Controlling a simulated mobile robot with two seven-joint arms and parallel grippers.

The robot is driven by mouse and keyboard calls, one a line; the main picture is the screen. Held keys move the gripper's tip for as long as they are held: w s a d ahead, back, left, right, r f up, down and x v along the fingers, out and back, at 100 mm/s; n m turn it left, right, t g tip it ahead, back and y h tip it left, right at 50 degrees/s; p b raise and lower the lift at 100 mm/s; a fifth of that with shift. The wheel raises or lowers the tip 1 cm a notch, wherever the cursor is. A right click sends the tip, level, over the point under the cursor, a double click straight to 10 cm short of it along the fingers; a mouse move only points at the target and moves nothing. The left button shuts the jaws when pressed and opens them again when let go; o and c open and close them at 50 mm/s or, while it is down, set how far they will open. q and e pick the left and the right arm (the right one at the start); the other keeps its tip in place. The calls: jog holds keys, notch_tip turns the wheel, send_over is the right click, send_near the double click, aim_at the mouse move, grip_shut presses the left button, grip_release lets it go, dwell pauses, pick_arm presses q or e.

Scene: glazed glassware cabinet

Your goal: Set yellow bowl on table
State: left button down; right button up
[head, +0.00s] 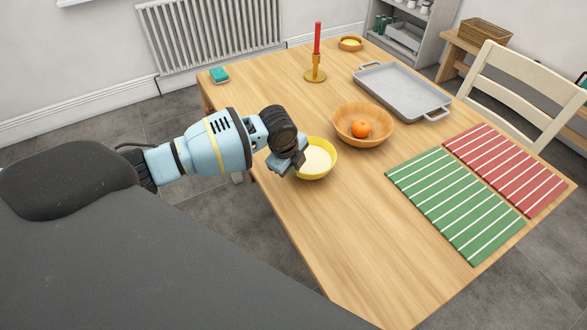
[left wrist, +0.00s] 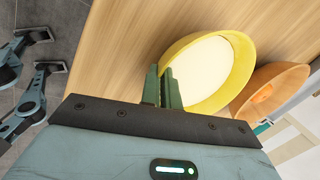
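The yellow bowl (head: 325,172), with a pale cream inside, is at the near left edge of the wooden table (head: 330,240). It looks upright, and I cannot tell whether its base touches the table top. My left gripper (head: 297,168) is at the bowl's left side. In the left wrist view, the two green fingers (left wrist: 164,88) are close together with the rim of the yellow bowl (left wrist: 238,85) between them. Part of the bowl's near wall is hidden behind the fingers. My right gripper is not in view.
A wooden bowl (head: 377,137) with an orange (head: 361,129) stands close behind the yellow bowl. The table's near part is clear.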

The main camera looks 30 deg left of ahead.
pick_arm(q)
jog(key=shift+f, duration=0.35)
jog(key=shift+f, duration=0.1)
jog(key=c, duration=2.1)
grip_release()
jog(key=shift+f, duration=0.1)
jog(key=o, duration=0.5)
jog(key=shift+c, duration=0.2)
